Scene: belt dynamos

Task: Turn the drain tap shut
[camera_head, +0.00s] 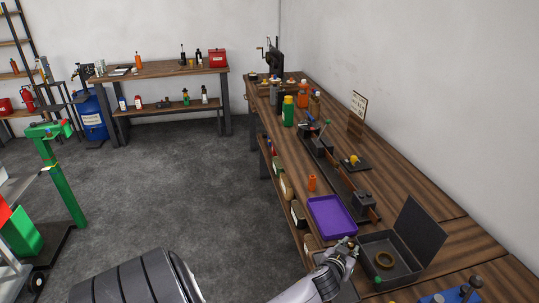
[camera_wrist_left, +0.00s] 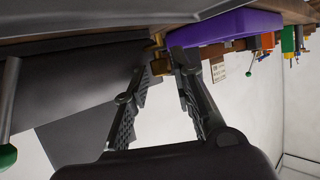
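My left gripper (camera_head: 350,246) is at the box's left rear corner. In the left wrist view, a small brass fitting (camera_wrist_left: 156,65), apparently the drain tap, shows at the fingertips of my left gripper (camera_wrist_left: 163,62). The fingers are apart, with the fitting between or just behind them; I cannot tell whether they touch it. A lever with a green ball (camera_wrist_left: 6,156) is at the left edge there. My right gripper is not in view.
A purple tray (camera_head: 331,216) lies just behind my left gripper. An orange cylinder (camera_head: 312,183) and a dark block (camera_head: 363,203) stand near it. The wall bounds the bench's right side; the floor at left is open.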

